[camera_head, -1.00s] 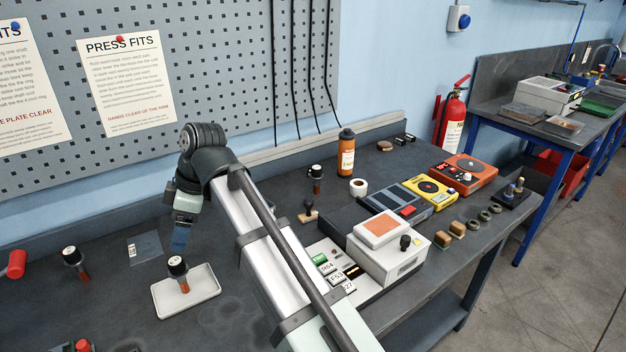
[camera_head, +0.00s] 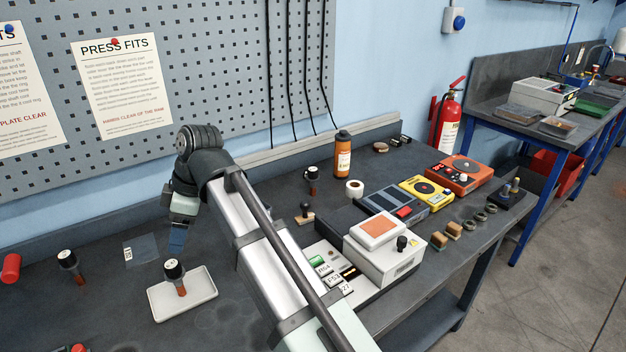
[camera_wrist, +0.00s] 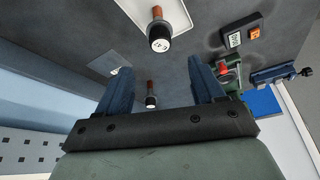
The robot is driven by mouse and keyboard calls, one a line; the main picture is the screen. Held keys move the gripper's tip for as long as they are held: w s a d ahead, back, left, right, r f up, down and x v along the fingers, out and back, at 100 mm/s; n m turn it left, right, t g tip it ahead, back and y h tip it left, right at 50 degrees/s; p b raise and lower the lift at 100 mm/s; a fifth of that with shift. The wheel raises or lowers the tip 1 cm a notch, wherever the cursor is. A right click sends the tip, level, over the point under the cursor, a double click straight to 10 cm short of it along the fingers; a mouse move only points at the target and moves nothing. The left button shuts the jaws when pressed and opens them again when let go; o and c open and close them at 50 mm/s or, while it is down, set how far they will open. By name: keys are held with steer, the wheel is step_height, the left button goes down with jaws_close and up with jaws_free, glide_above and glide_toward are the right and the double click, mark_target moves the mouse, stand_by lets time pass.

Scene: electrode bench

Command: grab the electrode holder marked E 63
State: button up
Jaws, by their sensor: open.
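One electrode holder (camera_head: 174,270), with a black head, pale top label and copper-brown shaft, stands on a white tray (camera_head: 207,289). A similar holder (camera_head: 68,260) stands on the bench at left, and another (camera_head: 312,174) stands further back, right of my arm. My gripper (camera_head: 177,243) points down behind the tray, apart from the holders. In the wrist view, my gripper (camera_wrist: 159,66) is open with nothing between its blue fingers. The tray holder (camera_wrist: 159,40) shows above the fingertips, and another holder (camera_wrist: 151,96) appears between the fingers, further off. I cannot read the labels for sure.
A clear flat sheet (camera_head: 141,248) with a small label lies left of my gripper. A red cylinder (camera_head: 11,268) is at far left. Right of my arm are a grey-white box (camera_head: 384,262), an orange bottle (camera_head: 342,155) and several devices. The bench around the tray is mostly clear.

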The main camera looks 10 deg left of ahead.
steer(key=w+d+m, duration=0.2)
steer(key=w+d, duration=0.6)
steer(key=w, duration=0.3)
steer(key=m+t+h, duration=0.2)
glide_toward(312, 177)
steer(key=f, duration=0.3)
steer(key=w+a+f, duration=0.1)
steer(key=f, duration=0.3)
steer(key=w+a+f, duration=0.1)
steer(key=f, duration=0.3)
steer(key=shift+c, duration=0.4)
steer(key=shift+r, duration=0.1)
steer(key=c, duration=0.9)
steer(key=shift+c, duration=0.5)
